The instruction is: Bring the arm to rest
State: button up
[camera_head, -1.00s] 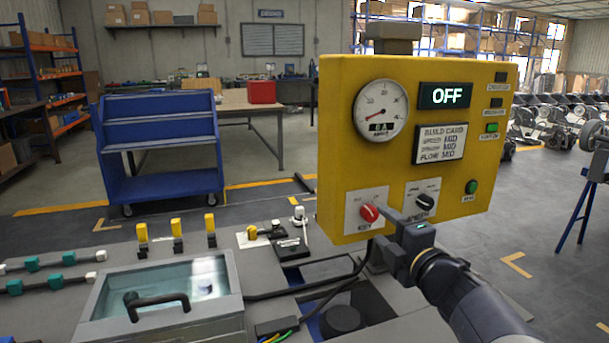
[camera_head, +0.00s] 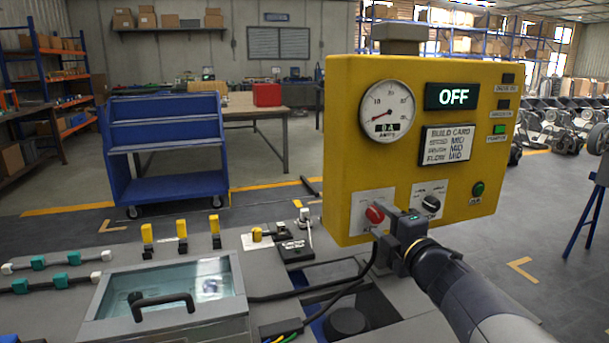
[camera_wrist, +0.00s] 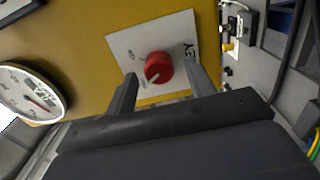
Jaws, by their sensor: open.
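My gripper (camera_head: 388,220) is at the lower front of the yellow control box (camera_head: 345,150), close to the red key knob (camera_head: 375,213). In the wrist view my gripper (camera_wrist: 160,85) is open, with one finger on each side of the red knob (camera_wrist: 159,67) and a gap to it on both sides. The knob sits on a white plate (camera_wrist: 180,40) marked KEY. My arm reaches in from the lower right in the head view. The display (camera_head: 453,96) on the box reads OFF, and the round gauge (camera_head: 387,112) reads 0 A.
A black knob (camera_head: 431,204) is close to the right of my gripper. A clear-lidded case (camera_head: 165,290) with a black handle is at the lower left. Yellow levers (camera_head: 181,229) stand behind it. A blue cart (camera_head: 165,150) stands on the floor beyond.

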jog(key=p+v, duration=0.2)
jog(key=v, duration=0.7)
jog(key=b+x, duration=0.2)
jog(key=x, duration=0.8)
jog(key=shift+w+a+f+b, duration=0.1)
jog(key=shift+w+a+b, duration=0.05)
jog(key=shift+w+b, duration=0.15)
jog(key=shift+s+r+m+p, duration=0.15)
jog(key=shift+r+m+p, duration=0.2)
jog(key=shift+m+p, duration=0.65)
jog(key=shift+p, duration=0.35)
jog(key=m+p, duration=1)
jog(key=p, duration=0.1)
jog(key=shift+p, duration=0.4)
jog(key=v, duration=1)
jog(key=shift+s+d+b, duration=0.2)
jog(key=shift+b, duration=0.15)
